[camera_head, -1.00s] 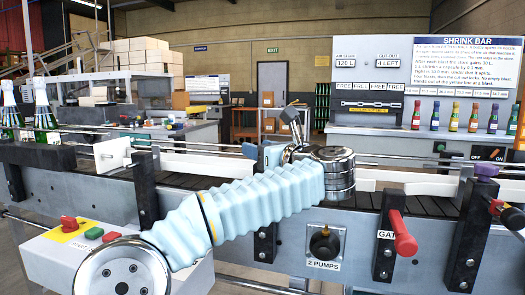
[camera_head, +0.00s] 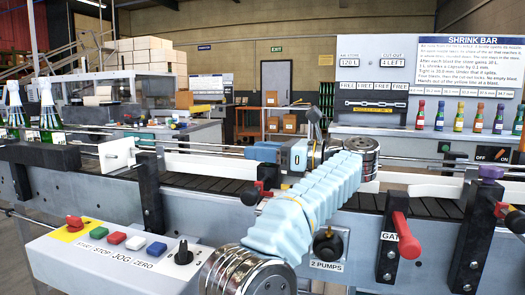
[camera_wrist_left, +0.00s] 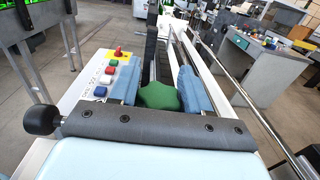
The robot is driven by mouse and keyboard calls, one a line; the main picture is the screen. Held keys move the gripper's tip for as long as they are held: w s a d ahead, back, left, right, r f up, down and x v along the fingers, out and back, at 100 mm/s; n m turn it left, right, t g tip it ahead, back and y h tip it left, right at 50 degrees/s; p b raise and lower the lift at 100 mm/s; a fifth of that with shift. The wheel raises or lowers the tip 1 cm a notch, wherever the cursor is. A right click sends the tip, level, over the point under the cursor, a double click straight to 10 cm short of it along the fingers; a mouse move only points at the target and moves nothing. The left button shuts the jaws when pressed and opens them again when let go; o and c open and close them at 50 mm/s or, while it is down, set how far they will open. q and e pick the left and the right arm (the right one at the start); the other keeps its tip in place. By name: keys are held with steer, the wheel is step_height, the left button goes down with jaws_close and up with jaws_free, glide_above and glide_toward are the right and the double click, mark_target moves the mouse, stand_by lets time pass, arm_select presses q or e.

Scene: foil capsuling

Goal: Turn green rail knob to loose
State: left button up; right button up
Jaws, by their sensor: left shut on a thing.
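The green rail knob (camera_wrist_left: 158,96) shows in the left wrist view between the two blue finger pads of my left gripper (camera_wrist_left: 158,88). The pads lie on either side of it and the gripper is shut on it. In the head view my left gripper (camera_head: 264,153) points left over the conveyor's near rail, and the green knob is hidden there. The knob's angle cannot be read. My right gripper is not in view.
A button panel (camera_head: 100,246) sits at the front left. Bottles (camera_head: 48,112) stand at the left. The shrink bar board (camera_head: 470,65) stands behind.

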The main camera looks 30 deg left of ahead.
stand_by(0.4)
arm_select(q)
steer(key=o, duration=1)
steer(key=shift+c, duration=0.2)
